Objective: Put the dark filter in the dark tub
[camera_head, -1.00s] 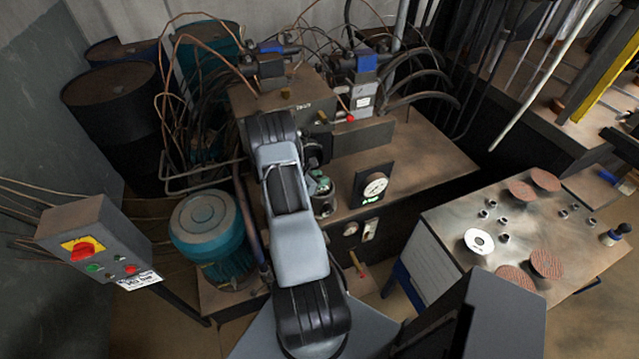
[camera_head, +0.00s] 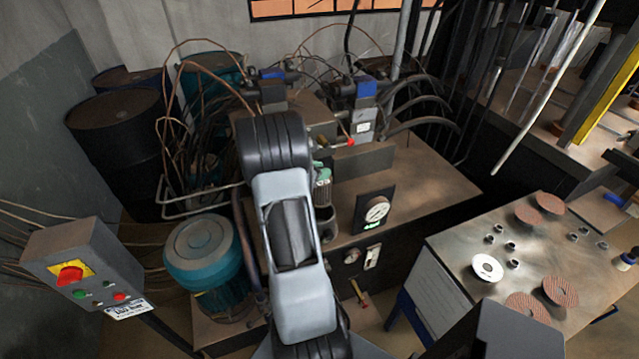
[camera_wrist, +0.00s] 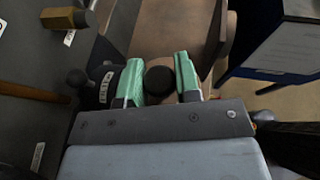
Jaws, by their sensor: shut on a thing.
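My gripper (camera_wrist: 159,80) shows in the wrist view with two green-faced fingers. It is shut on a dark round thing (camera_wrist: 160,83), which I take to be the dark filter; only its rounded dark end shows between the fingers. In the head view my own arm stands in front and hides the gripper and the filter. I cannot make out a dark tub for certain in either view.
A bench (camera_head: 463,262) at the right holds several flap discs (camera_head: 560,291), a white ring (camera_head: 487,268) and small metal nuts. A hydraulic unit with a gauge (camera_head: 377,210) stands behind my arm. A teal motor (camera_head: 203,255) and a control box (camera_head: 82,265) are at left.

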